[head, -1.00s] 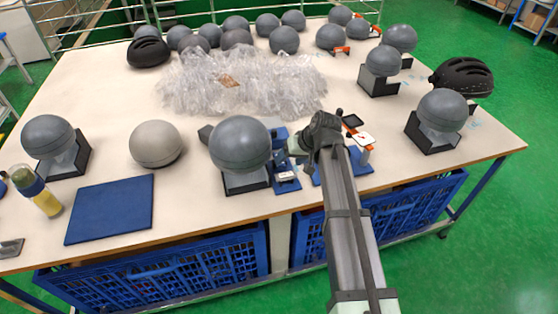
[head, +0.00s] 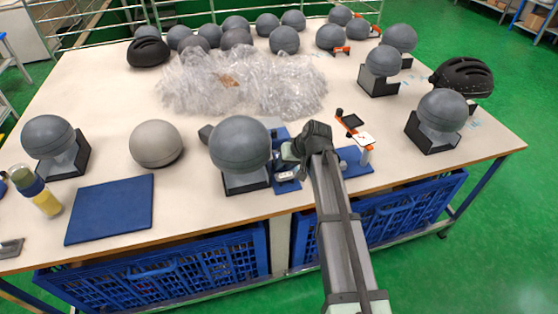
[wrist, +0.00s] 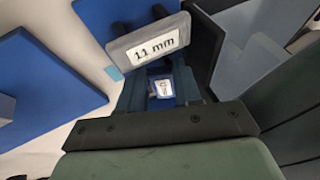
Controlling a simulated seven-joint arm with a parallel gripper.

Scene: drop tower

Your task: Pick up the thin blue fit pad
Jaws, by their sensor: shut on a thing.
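My gripper (wrist: 160,88) points down-left over the front middle of the table, just right of a grey dome on a black stand. Its dark fingers are closed on a small blue pad (wrist: 161,80) with a white label, whose text is too small to read. I take this as the thin blue fit pad; its thickness cannot be judged. In the head view my gripper (head: 287,154) hides the pad. A grey block (wrist: 145,45) marked "11 mm" is just beyond the fingers on a blue holder.
The grey dome (head: 240,143) stands close left of my gripper. A blue mat (head: 110,208) lies at front left. Clear plastic bags (head: 240,85) fill the table's middle.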

